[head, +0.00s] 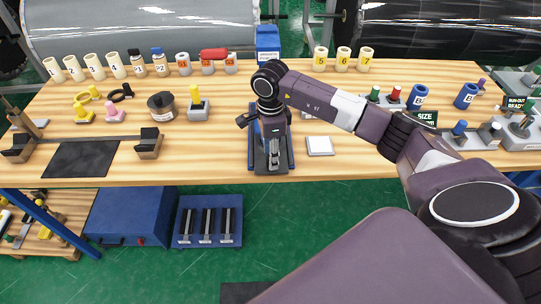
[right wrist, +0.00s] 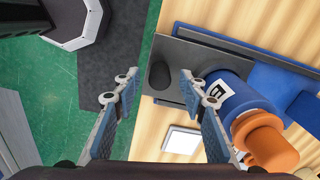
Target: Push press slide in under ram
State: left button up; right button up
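The press (head: 284,163) stands mid-table with a blue base, mostly hidden behind my right gripper (head: 270,135) in the head view. In the right wrist view its dark grey slide (right wrist: 197,62) carries a short black knob (right wrist: 160,75). The ram cannot be made out clearly. My left gripper is not in view.
A white square plate (head: 320,146) lies right of the press. A grey block with a yellow knob (head: 198,108) stands to its left. Numbered rolls (head: 343,60) and a blue box (head: 268,42) stand behind. The table's front edge is close to the press.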

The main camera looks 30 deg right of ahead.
jog(key=shift+f, duration=1.05)
jog(key=shift+c, duration=0.4)
grip_shut()
